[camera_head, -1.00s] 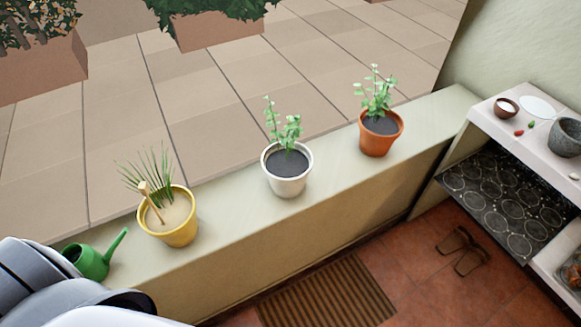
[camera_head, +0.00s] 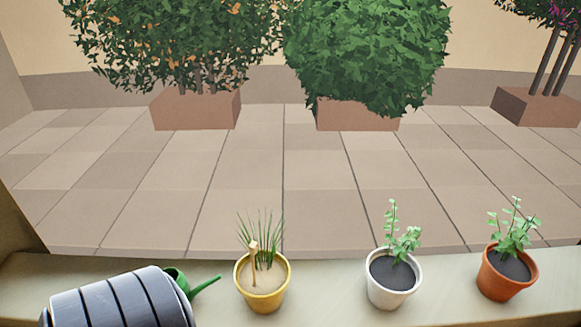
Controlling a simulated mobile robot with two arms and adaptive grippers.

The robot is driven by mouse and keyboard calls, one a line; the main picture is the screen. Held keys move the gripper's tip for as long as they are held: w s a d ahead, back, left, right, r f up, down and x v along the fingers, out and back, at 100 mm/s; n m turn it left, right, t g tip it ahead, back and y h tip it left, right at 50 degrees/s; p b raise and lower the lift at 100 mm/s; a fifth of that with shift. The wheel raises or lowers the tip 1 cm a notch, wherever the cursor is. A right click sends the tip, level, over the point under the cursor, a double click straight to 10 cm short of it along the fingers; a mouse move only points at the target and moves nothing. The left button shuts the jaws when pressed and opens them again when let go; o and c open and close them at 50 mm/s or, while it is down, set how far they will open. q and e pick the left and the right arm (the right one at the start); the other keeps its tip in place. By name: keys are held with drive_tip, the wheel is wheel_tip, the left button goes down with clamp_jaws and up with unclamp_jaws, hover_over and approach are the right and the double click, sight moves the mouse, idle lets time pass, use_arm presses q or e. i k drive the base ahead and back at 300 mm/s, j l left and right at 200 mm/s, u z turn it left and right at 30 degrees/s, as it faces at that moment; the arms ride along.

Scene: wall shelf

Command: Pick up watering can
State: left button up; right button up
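The green watering can (camera_head: 179,281) stands on the low wall ledge at the lower left of the head view. Its spout points right, towards the yellow pot. Most of its body is hidden behind a grey ribbed part of my own arm, which covers the lower left of the picture. Neither of my grippers' fingers shows, so I cannot see whether anything touches the can.
The pale ledge (camera_head: 335,268) runs across the bottom. On it stand a yellow pot (camera_head: 263,297) with spiky grass, a white pot (camera_head: 393,291) and a terracotta pot (camera_head: 505,284) with leafy plants. Beyond lies a tiled patio with large planters (camera_head: 196,110).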

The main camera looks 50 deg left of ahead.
sight(179, 278)
drive_tip(key=u, duration=1.75)
